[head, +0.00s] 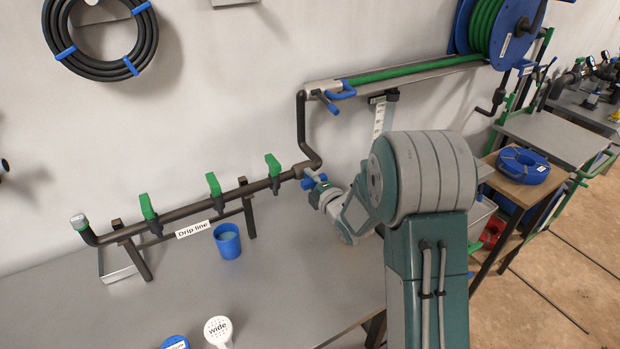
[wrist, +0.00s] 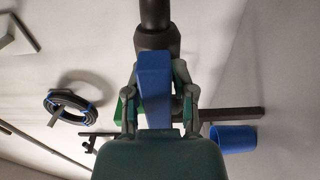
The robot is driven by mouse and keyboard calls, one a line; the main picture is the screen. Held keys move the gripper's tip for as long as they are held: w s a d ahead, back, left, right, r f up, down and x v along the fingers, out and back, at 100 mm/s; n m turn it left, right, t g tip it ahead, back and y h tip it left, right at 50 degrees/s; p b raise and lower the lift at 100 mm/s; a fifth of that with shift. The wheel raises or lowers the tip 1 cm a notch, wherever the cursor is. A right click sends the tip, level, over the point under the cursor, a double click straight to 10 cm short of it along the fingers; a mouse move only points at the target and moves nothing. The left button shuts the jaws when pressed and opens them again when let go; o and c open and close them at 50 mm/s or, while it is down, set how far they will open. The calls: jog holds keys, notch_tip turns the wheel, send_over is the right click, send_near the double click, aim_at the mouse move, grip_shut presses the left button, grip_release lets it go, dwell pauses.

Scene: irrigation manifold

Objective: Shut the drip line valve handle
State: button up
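The drip line valve handle is a blue lever at the right end of the dark pipe. In the head view the blue handle (head: 313,182) shows only in part behind my gripper (head: 325,192). In the wrist view the blue handle (wrist: 154,85) lies between the two fingers of my gripper (wrist: 158,78), under a dark vertical pipe (wrist: 155,20). One finger is close on each side of it. I cannot tell whether both fingers press on it. A white "Drip line" label (head: 192,229) hangs under the pipe.
Three green-handled valves stand along the pipe, the closest at its right part (head: 273,165). A blue cup (head: 228,241) stands on the grey bench (head: 290,270) below the pipe. Another blue handle (head: 341,93) is higher, by the green hose. A black hose coil (head: 100,40) hangs on the wall.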

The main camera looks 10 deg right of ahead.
grip_shut()
jog(key=shift+f+m, duration=0.1)
jog(key=shift+m, duration=0.3)
jog(key=m, duration=0.8)
jog(key=shift+s+f+m, duration=0.1)
jog(key=shift+f+m, duration=0.05)
jog(key=shift+m, duration=0.15)
jog(key=m, duration=0.9)
